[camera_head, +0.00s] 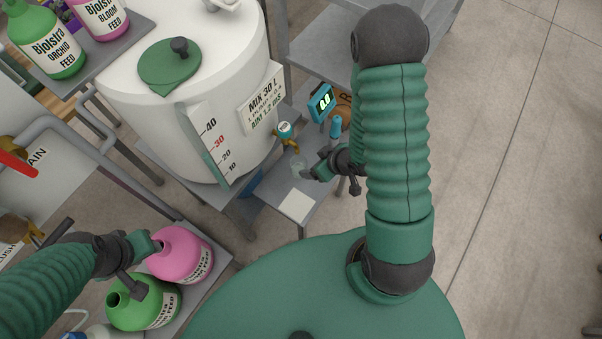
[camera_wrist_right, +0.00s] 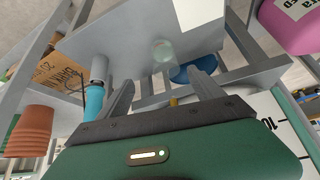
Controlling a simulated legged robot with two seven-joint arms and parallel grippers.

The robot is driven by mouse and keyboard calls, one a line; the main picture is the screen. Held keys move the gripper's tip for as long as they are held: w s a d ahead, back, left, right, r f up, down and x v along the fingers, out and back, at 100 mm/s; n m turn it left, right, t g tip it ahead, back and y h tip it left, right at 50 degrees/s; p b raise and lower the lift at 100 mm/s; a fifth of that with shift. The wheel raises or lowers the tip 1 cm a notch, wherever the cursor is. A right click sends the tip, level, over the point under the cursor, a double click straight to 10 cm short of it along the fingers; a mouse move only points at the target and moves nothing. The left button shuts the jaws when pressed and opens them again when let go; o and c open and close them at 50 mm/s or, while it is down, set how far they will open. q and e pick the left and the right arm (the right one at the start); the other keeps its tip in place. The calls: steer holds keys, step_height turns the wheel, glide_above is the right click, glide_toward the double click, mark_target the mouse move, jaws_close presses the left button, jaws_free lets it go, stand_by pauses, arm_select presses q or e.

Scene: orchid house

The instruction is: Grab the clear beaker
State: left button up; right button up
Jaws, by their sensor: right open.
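The clear beaker (camera_head: 298,167) is a small, see-through, pale greenish vessel on the low grey shelf under the tank's tap. In the right wrist view the beaker (camera_wrist_right: 163,50) shows beyond the gap between my fingers, roughly centred. My right gripper (camera_head: 330,178) is open and empty, to the right of the beaker in the head view. Its fingers (camera_wrist_right: 164,90) stand wide apart in the wrist view and do not touch the beaker. My left gripper (camera_head: 150,268) is open above the pink bottle and green bottle at lower left.
The white mixing tank (camera_head: 150,120) with its tap (camera_head: 286,135) stands left of the beaker. A white card (camera_head: 297,205) lies in front. A teal meter (camera_head: 321,103) and blue bottle (camera_wrist_right: 94,102) are close by. A pink bottle (camera_head: 182,252) and green bottle (camera_head: 145,308) stand lower left.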

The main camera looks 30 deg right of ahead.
mark_target(294, 164)
steer(key=x, duration=0.3)
steer(key=b+x, duration=0.1)
steer(key=x, duration=0.2)
steer(key=b+x, duration=0.1)
steer(key=x, duration=0.3)
steer(key=shift+w+a+r, duration=0.1)
steer(key=shift+w+a, duration=0.15)
steer(key=shift+w, duration=0.25)
steer(key=shift+a, duration=0.55)
steer(key=shift+c, duration=2.1)
steer(key=shift+d, duration=0.3)
steer(key=c, duration=0.7)
steer(key=shift+c, duration=1.4)
arm_select(q)
steer(key=f, duration=0.1)
steer(key=a+f, duration=0.1)
steer(key=f, duration=0.1)
steer(key=shift+a+f, duration=0.25)
arm_select(e)
steer(key=shift+c, duration=0.3)
